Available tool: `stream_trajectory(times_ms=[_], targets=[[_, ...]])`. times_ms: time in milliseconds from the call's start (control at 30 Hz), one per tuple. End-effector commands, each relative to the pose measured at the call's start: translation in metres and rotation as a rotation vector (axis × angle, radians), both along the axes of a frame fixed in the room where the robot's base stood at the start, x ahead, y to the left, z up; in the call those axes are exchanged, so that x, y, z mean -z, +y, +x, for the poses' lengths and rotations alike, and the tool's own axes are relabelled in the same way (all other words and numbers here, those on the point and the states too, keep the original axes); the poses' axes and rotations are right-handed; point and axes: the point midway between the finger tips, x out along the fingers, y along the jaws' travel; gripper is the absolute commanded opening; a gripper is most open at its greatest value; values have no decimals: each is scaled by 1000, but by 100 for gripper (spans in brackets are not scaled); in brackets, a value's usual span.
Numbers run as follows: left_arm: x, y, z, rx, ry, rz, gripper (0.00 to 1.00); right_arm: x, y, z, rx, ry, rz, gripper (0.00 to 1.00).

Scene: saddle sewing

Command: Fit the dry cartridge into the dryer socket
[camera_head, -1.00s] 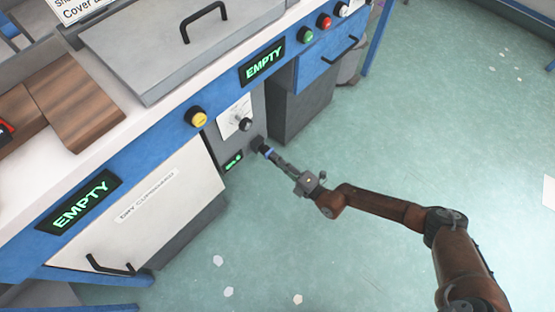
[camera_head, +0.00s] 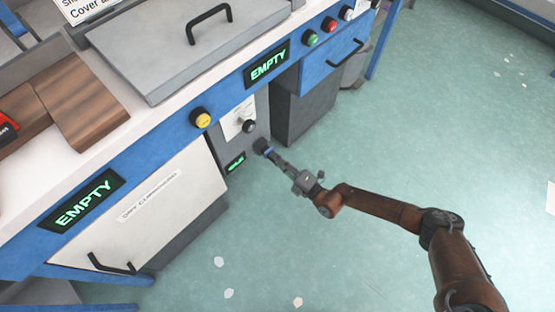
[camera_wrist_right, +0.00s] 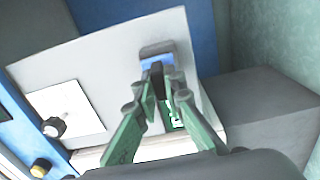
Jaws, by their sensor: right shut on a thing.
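My right gripper (camera_head: 276,159) is shut on the dry cartridge, a small dark piece with a blue band (camera_head: 268,152), at the front of the dryer's grey panel. In the right wrist view the cartridge's blue part (camera_wrist_right: 155,64) and grey end show just beyond my fingertips (camera_wrist_right: 164,88). The cartridge's far end meets a dark fitting (camera_head: 261,145) on the panel, which looks like the dryer socket. The socket's opening is hidden, so I cannot tell how deep the cartridge sits. My left gripper is not in view.
A black knob (camera_head: 249,126) on a white dial plate and a small green display (camera_head: 236,162) are close to the socket. A yellow button (camera_head: 201,118) and the white cupboard door (camera_head: 165,215) are to the left.

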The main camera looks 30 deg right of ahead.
Motion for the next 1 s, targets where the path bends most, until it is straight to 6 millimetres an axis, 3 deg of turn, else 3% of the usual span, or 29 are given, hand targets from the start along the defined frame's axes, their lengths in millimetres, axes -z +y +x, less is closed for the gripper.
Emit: stream_trajectory(times_ms=[1000], targets=[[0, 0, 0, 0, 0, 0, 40, 0, 7, 19, 0, 0, 0, 0]])
